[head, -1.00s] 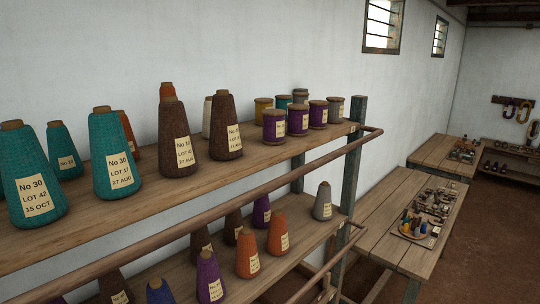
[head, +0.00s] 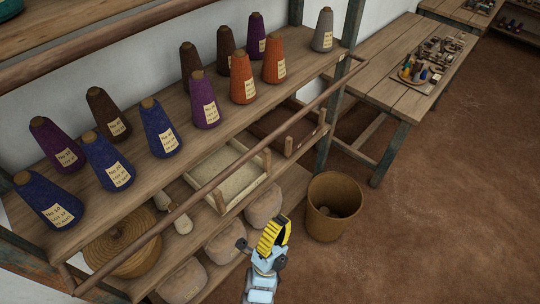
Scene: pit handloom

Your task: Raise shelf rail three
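A brown wooden rail (head: 222,178) runs along the front of the shelf that holds the yarn cones, from the lower left to the post at the upper right. Another rail (head: 95,54) crosses the upper left, in front of a higher shelf. I see no numbers on the rails, so I cannot tell which is rail three. My gripper (head: 272,236), pale blue with a yellow and black striped part, is at the bottom middle. It appears below and right of the nearer rail in the picture, apart from it. Its fingers are not clear enough to show open or shut.
Labelled blue, purple, brown, orange and grey cones (head: 242,78) stand behind the rail. Below are wooden trays (head: 238,190), a round coiled basket (head: 122,246) and several rounded bundles (head: 224,244). A brown bin (head: 333,206) stands on the floor. Open floor (head: 450,220) lies right.

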